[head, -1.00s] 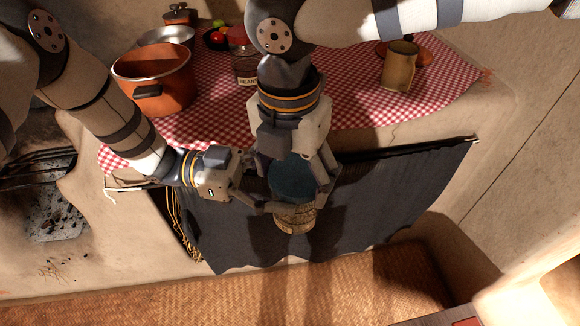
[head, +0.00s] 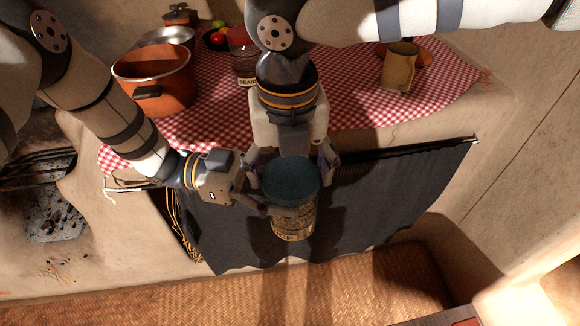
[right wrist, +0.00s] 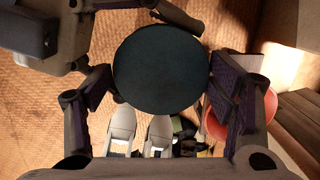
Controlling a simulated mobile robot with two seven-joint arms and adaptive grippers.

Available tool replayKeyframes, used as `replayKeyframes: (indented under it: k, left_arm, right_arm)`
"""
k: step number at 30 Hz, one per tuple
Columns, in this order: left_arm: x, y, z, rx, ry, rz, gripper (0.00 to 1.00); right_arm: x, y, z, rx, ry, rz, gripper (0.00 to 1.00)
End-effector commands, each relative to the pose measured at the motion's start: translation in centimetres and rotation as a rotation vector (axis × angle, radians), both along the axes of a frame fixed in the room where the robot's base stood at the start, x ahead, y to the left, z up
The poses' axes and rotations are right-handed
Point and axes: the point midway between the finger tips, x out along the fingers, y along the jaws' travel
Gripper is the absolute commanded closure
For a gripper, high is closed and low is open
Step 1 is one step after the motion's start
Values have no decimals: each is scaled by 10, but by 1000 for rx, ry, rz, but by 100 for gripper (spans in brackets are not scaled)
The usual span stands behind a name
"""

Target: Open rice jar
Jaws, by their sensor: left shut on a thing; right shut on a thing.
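The rice jar (head: 293,226) has a tan, patterned body with a band of lettering near its bottom. It is held in front of the dark curtain. Its round blue-teal lid (head: 290,183) faces up and also fills the middle of the right wrist view (right wrist: 160,70). My right gripper (head: 290,172) is shut on the lid, with a finger on either side. My left gripper (head: 268,207) is shut on the jar body below the lid, from the left; its fingertips are partly hidden. I cannot tell whether the lid is apart from the jar.
The woven floor (head: 200,290) in front is clear.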

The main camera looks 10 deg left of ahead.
Motion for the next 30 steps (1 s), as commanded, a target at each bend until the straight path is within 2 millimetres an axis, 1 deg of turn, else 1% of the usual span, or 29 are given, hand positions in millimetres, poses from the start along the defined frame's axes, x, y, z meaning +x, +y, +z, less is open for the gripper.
replayKeyframes:
  k: [1,11,12,13,14,25,28,30]
  left_arm:
    - [-1,1,-4,14,4,0,100]
    - [0,2,-5,15,4,4,100]
    - [0,2,-5,16,4,4,100]
    - [0,2,-5,15,4,5,100]
    - [0,2,-4,14,4,5,100]
    - [1,1,-2,7,1,5,100]
    - [1,1,-1,6,0,5,100]
    - [1,1,-1,5,0,5,100]
  right_arm:
    - [1,2,4,8,-7,5,58]
    - [0,2,4,5,-5,4,58]
    - [0,2,4,5,-5,4,15]
    - [0,2,4,5,-5,3,9]
    - [0,1,4,4,-4,2,4]
    - [0,0,4,0,-1,0,4]
    - [-1,0,15,1,-2,-1,4]
    - [-2,0,27,1,-3,0,4]
